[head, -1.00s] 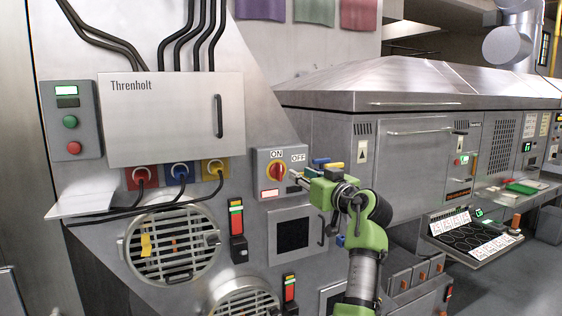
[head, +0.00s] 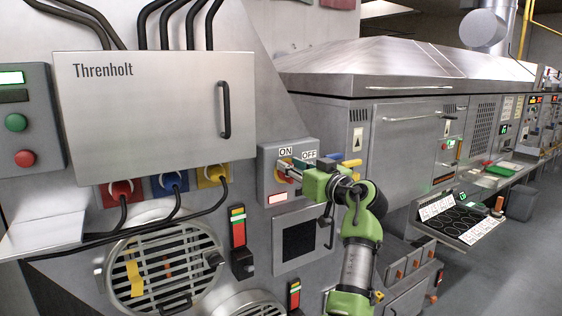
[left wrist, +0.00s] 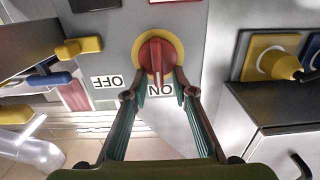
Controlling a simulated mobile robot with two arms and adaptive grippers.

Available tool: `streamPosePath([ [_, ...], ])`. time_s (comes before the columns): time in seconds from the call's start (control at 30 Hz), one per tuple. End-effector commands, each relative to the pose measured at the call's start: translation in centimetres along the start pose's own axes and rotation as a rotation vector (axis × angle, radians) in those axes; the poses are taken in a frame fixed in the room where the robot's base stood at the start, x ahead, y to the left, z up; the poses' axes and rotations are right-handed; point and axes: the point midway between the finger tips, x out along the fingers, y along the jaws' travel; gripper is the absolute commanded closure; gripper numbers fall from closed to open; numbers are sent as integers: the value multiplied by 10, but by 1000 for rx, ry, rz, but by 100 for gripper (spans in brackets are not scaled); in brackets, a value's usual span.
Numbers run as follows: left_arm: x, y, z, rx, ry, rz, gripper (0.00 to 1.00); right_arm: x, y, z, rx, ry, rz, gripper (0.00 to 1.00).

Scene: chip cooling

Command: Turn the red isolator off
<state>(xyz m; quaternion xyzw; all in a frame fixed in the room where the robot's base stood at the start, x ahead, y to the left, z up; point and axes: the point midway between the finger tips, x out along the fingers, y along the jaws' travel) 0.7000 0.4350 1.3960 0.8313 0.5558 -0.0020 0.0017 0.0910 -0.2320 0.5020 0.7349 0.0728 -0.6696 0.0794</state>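The red isolator (head: 284,172) is a red knob on a yellow disc, on a grey box with ON and OFF labels. It also shows in the left wrist view (left wrist: 155,52), upside down, with its handle in line with the ON label (left wrist: 161,90). The OFF label (left wrist: 107,81) is off to one side. My left gripper (head: 290,168) is at the knob and hides part of it in the head view. In the left wrist view its open fingers (left wrist: 157,84) stand on either side of the knob; I cannot tell whether they touch it. My right gripper is not in view.
Left of the isolator are a Threnholt cabinet (head: 150,110) and red, blue and yellow sockets with cables. Below are a round grille (head: 165,268) and a dark square panel (head: 298,240). Yellow and blue levers (head: 350,163) stick out close to my gripper's right.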

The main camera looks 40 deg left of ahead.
Motion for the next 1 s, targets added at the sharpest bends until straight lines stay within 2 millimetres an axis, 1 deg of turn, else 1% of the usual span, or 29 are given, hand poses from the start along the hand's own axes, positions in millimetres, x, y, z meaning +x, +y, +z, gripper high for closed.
streamPosePath([
  [0.37,-2,2,0,1,0,1,75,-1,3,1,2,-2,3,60],
  [0.4,-2,1,0,1,0,1,85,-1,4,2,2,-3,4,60],
  [0.47,-2,1,0,1,0,1,100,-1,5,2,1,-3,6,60],
  [0.77,-1,1,0,7,0,0,100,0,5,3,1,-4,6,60],
  [1.0,-1,3,0,83,2,0,100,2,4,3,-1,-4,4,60],
])
